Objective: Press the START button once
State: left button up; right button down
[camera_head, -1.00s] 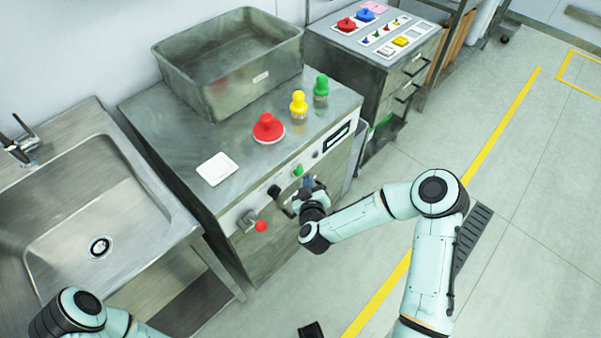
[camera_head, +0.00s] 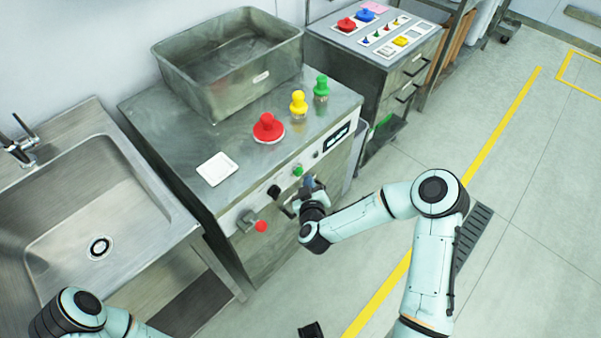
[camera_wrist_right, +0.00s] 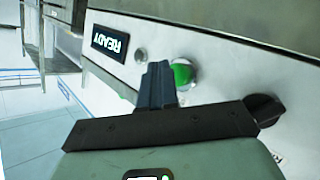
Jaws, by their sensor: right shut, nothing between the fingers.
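The green button (camera_head: 298,171), which I take to be START, is on the sloped front panel of the steel machine (camera_head: 243,215). No label on it is readable. In the right wrist view the green button (camera_wrist_right: 182,74) sits in a pale ring, just right of the fingertips. My right gripper (camera_head: 309,183) is shut and empty, close in front of the panel; its fingers (camera_wrist_right: 158,70) partly overlap the button's edge. I cannot tell whether they touch it. My left arm shows at the bottom left; its gripper is not clearly seen.
A black knob (camera_wrist_right: 264,109) is on the other side. A red knob (camera_head: 261,226) is lower left on the panel. Coloured weights and a steel bin (camera_head: 215,105) stand on top.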

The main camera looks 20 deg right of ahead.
jog(key=shift+w, duration=0.1)
jog(key=shift+w+a, duration=0.15)
jog(key=shift+w, duration=0.15)
jog(key=shift+w+a, duration=0.25)
jog(key=shift+w, duration=0.25)
dwell(0.8)
jog(key=shift+s, duration=0.15)
jog(key=shift+s+d, duration=0.35)
jog(key=shift+s, duration=0.35)
jog(key=shift+s+d+b, duration=0.25)
jog(key=shift+s+d, duration=0.1)
jog(key=shift+s, duration=0.45)
jog(key=shift+s+d+b, duration=0.25)
jog(key=shift+s+d, duration=0.05)
jog(key=shift+s, duration=0.45)
jog(key=shift+s+d+b, duration=0.25)
jog(key=shift+s+d, duration=0.1)
jog(key=shift+s, duration=0.45)
